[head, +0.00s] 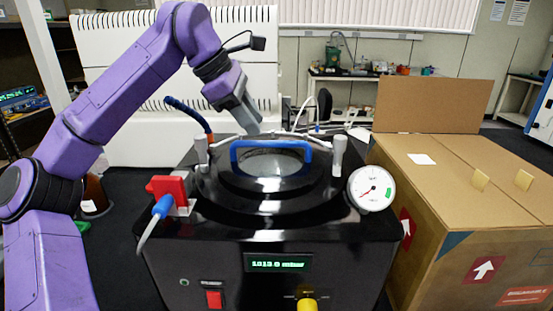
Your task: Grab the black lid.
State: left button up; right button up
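The black lid (230,193) is a round disc with a clear centre window, seated on top of the black freeze dryer (220,250). A blue handle (271,146) arches over the lid's window. My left gripper (254,127) points down just behind and left of the handle, apart from it as far as I can see. Its fingers are small and seen from the side, so I cannot tell whether they are open. Nothing visible is held in it. My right gripper is not in view.
A pressure gauge (371,188) sits at the dryer's right, and a red valve handle (167,188) with a blue hose fitting at its left. Pale upright posts flank the lid. A large cardboard box (470,215) stands close on the right. A display reads about 1013 mbar.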

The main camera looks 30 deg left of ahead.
aim_at(271, 144)
pick_arm(q)
jog(key=shift+d+f, duration=0.25)
jog(key=shift+f, duration=0.3)
jog(key=x, duration=0.6)
jog(key=shift+w+d+r, duration=0.1)
jog(key=shift+w+r, duration=0.1)
jog(key=shift+w, duration=0.15)
jog(key=shift+f, duration=0.2)
jog(key=shift+s, duration=0.1)
grip_shut()
